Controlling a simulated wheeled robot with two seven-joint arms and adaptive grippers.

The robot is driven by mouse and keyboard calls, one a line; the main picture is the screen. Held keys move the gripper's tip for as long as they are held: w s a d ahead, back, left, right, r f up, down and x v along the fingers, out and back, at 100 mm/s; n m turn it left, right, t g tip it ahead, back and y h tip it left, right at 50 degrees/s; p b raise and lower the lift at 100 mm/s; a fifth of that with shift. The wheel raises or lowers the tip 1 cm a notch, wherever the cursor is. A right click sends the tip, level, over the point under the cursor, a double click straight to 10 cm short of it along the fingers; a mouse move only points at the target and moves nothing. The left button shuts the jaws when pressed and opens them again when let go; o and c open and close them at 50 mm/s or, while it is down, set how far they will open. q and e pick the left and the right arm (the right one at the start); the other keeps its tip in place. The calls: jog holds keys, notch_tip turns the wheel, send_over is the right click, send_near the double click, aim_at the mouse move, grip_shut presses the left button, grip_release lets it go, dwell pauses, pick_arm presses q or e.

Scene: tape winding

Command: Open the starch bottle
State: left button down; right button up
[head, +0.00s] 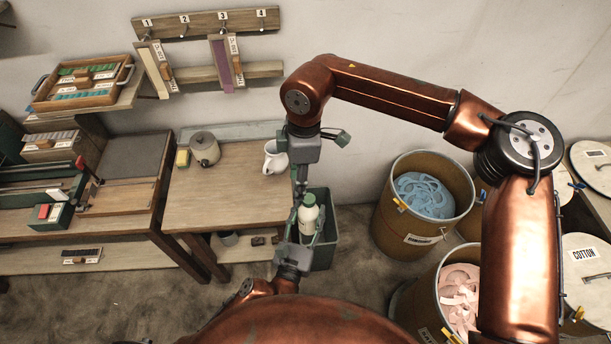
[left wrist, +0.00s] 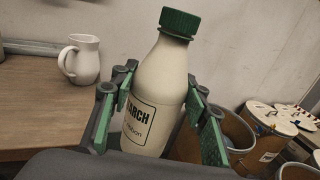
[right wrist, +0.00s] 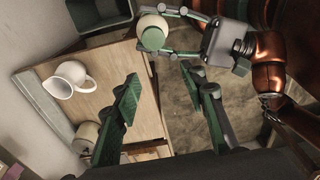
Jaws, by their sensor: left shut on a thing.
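The starch bottle (left wrist: 152,97) is white with a dark-lettered label, and its green cap (left wrist: 179,23) is on. My left gripper (left wrist: 163,88) is shut on the bottle's body and holds it off the floor, a little tilted in the left wrist view. In the head view the bottle (head: 308,215) is in front of the table's right edge. My right gripper (right wrist: 160,84) is open and empty, pointing down, with its fingers apart. In the right wrist view the cap (right wrist: 153,40) is beyond its fingertips, not between them.
A green bin (head: 326,240) is behind the bottle. Drums of blue scraps (head: 424,196) and pink scraps (head: 461,297) stand at right.

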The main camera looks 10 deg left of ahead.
aim_at(306, 198)
jog(key=shift+w+d+r+t+h, duration=0.15)
jog(key=shift+d+r+h, duration=0.1)
jog(key=shift+d, duration=0.2)
jog(key=shift+w+d+r+t+h, duration=0.15)
jog(key=shift+d+h, duration=0.1)
jog(key=shift+d, duration=0.2)
jog(key=shift+s+d+f+m, duration=0.1)
jog(key=shift+f+m, duration=0.15)
jog(key=shift+m, duration=0.05)
notch_tip(306, 198, down, 7)
jog(key=shift+f, duration=0.15)
jog(key=shift+c, duration=0.2)
grip_shut()
